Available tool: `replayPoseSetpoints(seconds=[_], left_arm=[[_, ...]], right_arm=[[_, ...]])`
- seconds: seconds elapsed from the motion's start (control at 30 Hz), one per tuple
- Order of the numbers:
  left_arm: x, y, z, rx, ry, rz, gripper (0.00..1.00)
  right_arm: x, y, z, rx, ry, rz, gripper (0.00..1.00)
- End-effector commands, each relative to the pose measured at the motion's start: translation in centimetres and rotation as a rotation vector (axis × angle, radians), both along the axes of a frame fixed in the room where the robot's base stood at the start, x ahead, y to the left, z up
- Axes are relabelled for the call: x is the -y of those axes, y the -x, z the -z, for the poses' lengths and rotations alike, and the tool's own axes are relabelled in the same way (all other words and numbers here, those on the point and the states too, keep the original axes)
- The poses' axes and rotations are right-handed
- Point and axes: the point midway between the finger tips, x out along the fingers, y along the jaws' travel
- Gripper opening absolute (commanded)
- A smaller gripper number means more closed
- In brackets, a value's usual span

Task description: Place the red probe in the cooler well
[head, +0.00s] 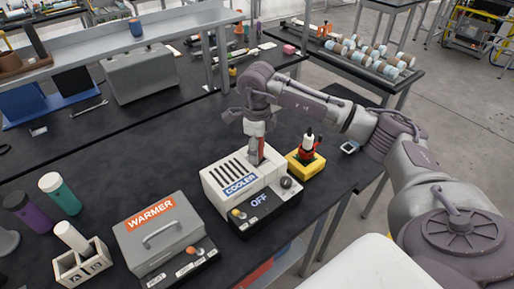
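The cooler (226,180) is a white slotted box with a blue COOLER label; its front panel (259,201) reads OFF. My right gripper (257,152) points down over the right rear end of the cooler. Its fingers are close together around a narrow reddish piece, which looks like the red probe (254,147); most of it is hidden by the fingers. The well itself is hidden beneath the gripper, and I cannot tell whether the probe's tip is inside it. My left gripper is not in view.
A yellow base (305,163) with a red and black item stands right of the cooler. A grey WARMER box (160,238) stands left, near a white A/B holder (83,263). Purple (27,212) and teal (60,193) bottles stand further left. The dark bench behind the cooler is clear.

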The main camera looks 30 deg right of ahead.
Motion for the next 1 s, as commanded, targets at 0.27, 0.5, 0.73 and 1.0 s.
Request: replayPoseSetpoints(seconds=[0.27,0.5,0.73,1.0], left_arm=[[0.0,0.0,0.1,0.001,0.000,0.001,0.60],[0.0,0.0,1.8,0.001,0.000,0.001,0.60],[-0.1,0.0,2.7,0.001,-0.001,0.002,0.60],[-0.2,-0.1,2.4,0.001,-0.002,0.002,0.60]], right_arm=[[0.0,-0.1,-0.9,0.003,0.000,0.000,0.58],[0.0,-0.1,-5.5,0.008,-0.001,-0.001,0.58],[0.0,-0.1,-10.2,0.004,-0.001,0.000,0.58],[0.0,0.0,-12.3,0.001,0.001,0.000,0.58]])
